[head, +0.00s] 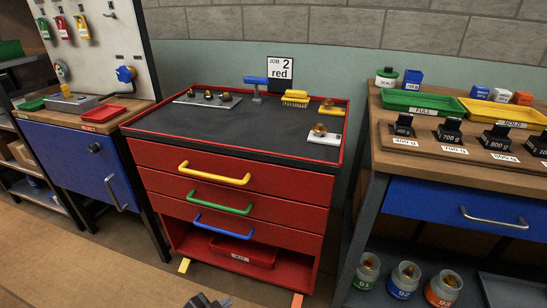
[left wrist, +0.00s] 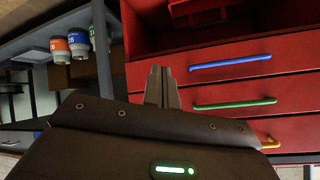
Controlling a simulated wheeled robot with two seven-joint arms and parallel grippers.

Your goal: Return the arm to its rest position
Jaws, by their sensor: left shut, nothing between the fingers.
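My left gripper (head: 207,301) shows at the bottom edge of the head view, in front of and below the red cabinet (head: 290,185). In the left wrist view its two fingers (left wrist: 161,88) are together with nothing between them. That view appears upside down, with the cabinet's blue handle (left wrist: 231,62), green handle (left wrist: 235,104) and yellow handle (left wrist: 270,142) to the right of the fingers. The fingers look apart from the cabinet. Most of the left arm is out of the head view. My right gripper is in neither view.
A workbench with a blue drawer (head: 455,206) and jars (head: 404,280) on its lower shelf stands right of the cabinet. A blue cabinet (head: 82,165) stands left. A red bin (head: 243,250) sits in the cabinet's open bottom.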

